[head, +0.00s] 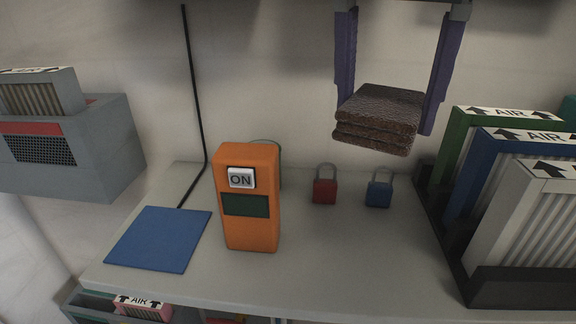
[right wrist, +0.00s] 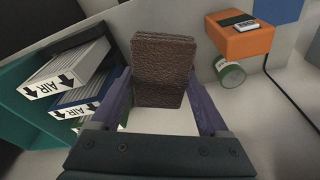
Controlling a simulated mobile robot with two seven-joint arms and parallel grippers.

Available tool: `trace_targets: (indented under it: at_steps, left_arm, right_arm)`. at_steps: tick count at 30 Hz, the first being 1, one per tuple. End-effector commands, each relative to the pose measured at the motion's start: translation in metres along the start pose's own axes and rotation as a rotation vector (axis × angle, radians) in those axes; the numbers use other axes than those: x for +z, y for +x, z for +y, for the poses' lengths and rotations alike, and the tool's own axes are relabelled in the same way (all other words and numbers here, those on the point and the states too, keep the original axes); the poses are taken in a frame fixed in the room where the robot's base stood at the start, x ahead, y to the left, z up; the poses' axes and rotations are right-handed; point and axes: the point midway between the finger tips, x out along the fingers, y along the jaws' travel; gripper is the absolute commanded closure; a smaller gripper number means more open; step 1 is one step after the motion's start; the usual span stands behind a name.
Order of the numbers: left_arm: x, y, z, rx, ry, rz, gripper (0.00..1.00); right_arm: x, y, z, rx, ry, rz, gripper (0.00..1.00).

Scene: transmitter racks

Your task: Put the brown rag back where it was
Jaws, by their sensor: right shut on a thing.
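The brown rag (head: 378,118) is a folded, layered, rough-textured stack. My right gripper (head: 388,112) is shut on it, with one purple finger on each side, and holds it above the back right part of the grey shelf (head: 320,255). In the right wrist view the rag (right wrist: 160,72) sits between the purple fingers of the right gripper (right wrist: 158,95). A blue mat (head: 160,239) lies flat and bare at the left of the shelf. My left gripper is not in view.
An orange device (head: 249,215) marked ON stands mid-shelf, with a tape roll (right wrist: 231,74) beside it. Red (head: 325,191) and blue (head: 378,193) padlocks stand behind. Air filters (head: 525,215) fill a dark rack at right. A black cable (head: 196,100) runs down to the mat. The front middle is clear.

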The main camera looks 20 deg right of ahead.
Motion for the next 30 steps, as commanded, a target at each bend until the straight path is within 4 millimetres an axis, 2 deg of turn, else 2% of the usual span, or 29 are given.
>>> trace_targets:
  at_steps: [12,15,18,23,30]
  left_arm:
    - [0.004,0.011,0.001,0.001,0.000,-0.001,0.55]
    - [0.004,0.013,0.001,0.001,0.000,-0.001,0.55]
    - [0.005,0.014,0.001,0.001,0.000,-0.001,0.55]
    - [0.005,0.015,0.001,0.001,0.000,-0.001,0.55]
    - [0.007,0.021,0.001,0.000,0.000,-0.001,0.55]
  right_arm:
    - [0.021,0.112,0.002,0.008,0.001,-0.003,1.00]
    - [0.025,0.133,0.002,0.006,0.001,-0.003,1.00]
    - [0.027,0.146,0.001,0.004,0.002,-0.002,1.00]
    - [0.029,0.156,0.001,0.003,0.002,-0.001,1.00]
    - [0.035,0.191,0.001,0.005,0.002,-0.002,1.00]
